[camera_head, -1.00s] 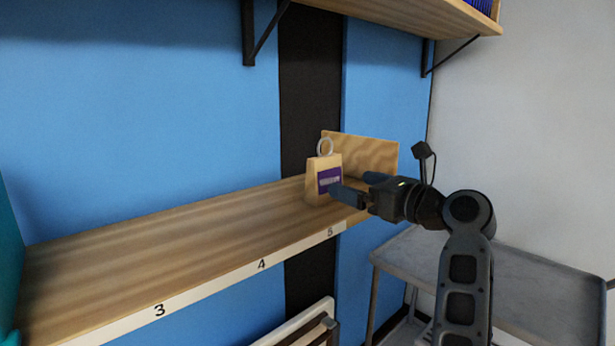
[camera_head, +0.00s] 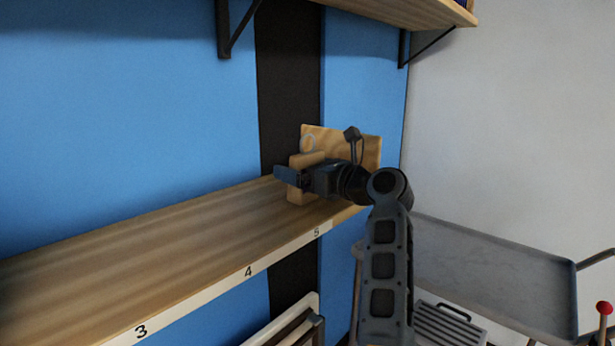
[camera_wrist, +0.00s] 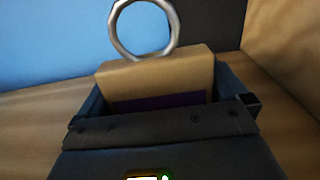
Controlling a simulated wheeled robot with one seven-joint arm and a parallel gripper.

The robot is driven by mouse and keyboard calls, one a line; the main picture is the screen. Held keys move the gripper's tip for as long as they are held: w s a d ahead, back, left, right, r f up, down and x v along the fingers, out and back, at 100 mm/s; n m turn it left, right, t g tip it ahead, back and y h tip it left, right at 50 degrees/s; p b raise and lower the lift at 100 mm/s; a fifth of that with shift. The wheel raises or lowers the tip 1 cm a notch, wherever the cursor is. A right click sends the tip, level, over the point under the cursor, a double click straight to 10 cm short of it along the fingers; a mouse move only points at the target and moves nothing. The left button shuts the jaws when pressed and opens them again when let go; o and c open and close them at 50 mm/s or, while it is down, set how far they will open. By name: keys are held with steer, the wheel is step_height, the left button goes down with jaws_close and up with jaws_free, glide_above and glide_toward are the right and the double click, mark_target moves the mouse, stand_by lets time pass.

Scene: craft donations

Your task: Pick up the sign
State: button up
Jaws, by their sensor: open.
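The sign (camera_head: 304,159) is a small tan wedge-shaped block with a pale ring on top, standing upright near the right end of the wooden shelf. In the wrist view the sign (camera_wrist: 155,74) shows close up, its ring above and a strip of its purple label below. My gripper (camera_head: 299,179) is in front of the sign and hides its middle in the head view. In the wrist view my gripper (camera_wrist: 163,88) is open, with one finger on each side of the sign. Whether the fingers touch it I cannot tell.
The shelf (camera_head: 150,255) is bare to the left, with numbers on its front edge. A wooden panel (camera_head: 368,152) stands close behind and right of the sign. An upper shelf (camera_head: 410,10) hangs above. A grey cart (camera_head: 490,265) stands at lower right.

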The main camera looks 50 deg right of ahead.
steer(key=shift+w, duration=0.15)
steer(key=c, duration=0.8)
steer(key=shift+o, duration=0.2)
